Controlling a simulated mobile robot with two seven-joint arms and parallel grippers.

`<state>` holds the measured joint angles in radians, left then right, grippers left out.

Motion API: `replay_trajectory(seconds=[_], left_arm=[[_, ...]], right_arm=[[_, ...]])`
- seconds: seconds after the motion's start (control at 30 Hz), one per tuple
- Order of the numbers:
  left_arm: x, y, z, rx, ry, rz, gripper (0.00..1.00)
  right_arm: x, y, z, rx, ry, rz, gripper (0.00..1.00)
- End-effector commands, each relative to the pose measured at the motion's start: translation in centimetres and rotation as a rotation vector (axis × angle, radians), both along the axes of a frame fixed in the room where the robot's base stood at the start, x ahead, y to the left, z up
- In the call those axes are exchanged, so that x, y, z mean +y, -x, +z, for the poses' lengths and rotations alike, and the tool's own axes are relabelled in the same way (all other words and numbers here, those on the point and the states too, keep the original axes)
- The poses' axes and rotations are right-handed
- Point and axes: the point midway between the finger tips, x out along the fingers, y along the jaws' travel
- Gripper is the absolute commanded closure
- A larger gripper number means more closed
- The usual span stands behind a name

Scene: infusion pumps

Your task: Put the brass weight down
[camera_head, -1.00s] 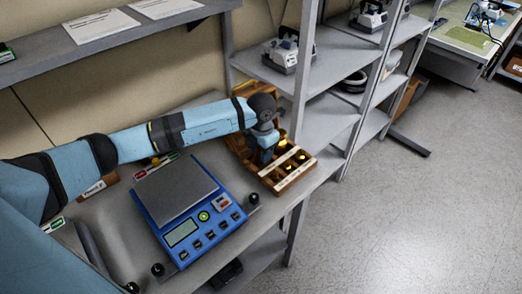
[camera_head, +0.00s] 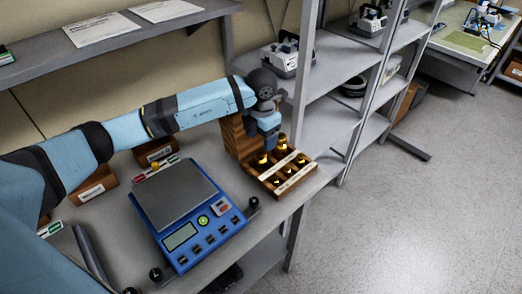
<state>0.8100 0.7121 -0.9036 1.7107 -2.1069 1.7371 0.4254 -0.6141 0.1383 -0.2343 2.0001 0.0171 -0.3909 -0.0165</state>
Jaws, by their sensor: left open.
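A wooden weight box (camera_head: 290,184) with compartments stands at the right end of the bench. Several brass weights sit in it, among them a taller brass weight (camera_head: 282,144) beside my gripper and a smaller brass weight (camera_head: 262,160) just below it. I cannot tell which one the task means. My left gripper (camera_head: 268,143) is open above the back part of the box, pointing down. Its fingertips are partly hidden, and I see no weight held between them. My right gripper is not in view.
A blue scale (camera_head: 181,234) with an empty grey pan (camera_head: 174,194) stands left of the box. Small brown boxes (camera_head: 97,184) are under my left arm. A grey shelf rack (camera_head: 328,122) rises right behind the weight box. A wall shelf (camera_head: 110,42) runs above.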

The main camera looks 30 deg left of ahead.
Motion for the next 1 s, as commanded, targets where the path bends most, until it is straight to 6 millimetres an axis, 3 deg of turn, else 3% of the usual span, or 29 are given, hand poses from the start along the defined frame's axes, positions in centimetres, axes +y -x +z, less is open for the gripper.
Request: replay_trajectory(seconds=[0.1,0.3,1.0], left_arm=[[0.1,0.0,2.2,-0.003,-0.001,-0.001,0.35],[0.0,0.0,4.3,0.0,-0.001,0.0,0.35],[0.0,0.0,4.6,0.001,0.0,0.0,0.35]], right_arm=[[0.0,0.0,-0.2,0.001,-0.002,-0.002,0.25],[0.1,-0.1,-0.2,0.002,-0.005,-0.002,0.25],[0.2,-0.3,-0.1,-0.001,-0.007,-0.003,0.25]])
